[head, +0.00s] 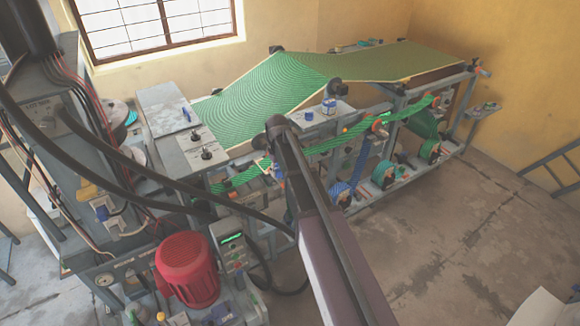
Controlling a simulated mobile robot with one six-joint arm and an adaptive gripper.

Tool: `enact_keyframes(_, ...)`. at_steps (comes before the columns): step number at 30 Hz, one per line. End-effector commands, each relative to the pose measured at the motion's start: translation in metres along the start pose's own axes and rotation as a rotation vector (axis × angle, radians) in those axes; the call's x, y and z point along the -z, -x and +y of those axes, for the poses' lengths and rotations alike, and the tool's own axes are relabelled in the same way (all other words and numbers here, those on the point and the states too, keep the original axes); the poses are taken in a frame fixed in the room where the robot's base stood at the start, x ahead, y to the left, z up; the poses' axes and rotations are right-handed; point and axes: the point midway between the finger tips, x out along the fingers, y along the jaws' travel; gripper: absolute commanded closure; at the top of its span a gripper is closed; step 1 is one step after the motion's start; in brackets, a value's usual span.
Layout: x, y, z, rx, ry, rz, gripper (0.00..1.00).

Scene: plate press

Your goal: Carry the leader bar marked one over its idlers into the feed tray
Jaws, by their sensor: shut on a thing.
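My arm reaches from the bottom edge to the press, and its dark link covers much of the work area. My gripper (275,172) is small and mostly hidden beside this link. It is shut on what looks like the leader bar, a pale piece (262,163) at the green strip; its mark cannot be read. A green patterned strip (345,138) runs from an orange-ended idler (380,126) at the right toward my gripper. More green strip (235,181) lies left of it, over the front of the frame. I cannot make out the feed tray for certain.
A wide green web (265,85) slopes over the machine. Reels of green (430,151) and blue (340,191) strip hang low on the frame. A red motor (187,270) and a control box (233,250) stand at the front left. Open floor (450,235) lies at the right.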

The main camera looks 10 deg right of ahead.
Motion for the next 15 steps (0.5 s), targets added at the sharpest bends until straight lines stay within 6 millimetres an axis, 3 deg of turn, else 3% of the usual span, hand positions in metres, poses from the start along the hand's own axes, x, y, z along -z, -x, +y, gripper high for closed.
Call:
enact_keyframes(6, 0.0, 0.0, -0.016, 0.0, 0.0, 0.0, 1.0)
enact_keyframes(15, 0.0, 0.0, -0.018, 0.0, -0.001, 0.0, 1.0)
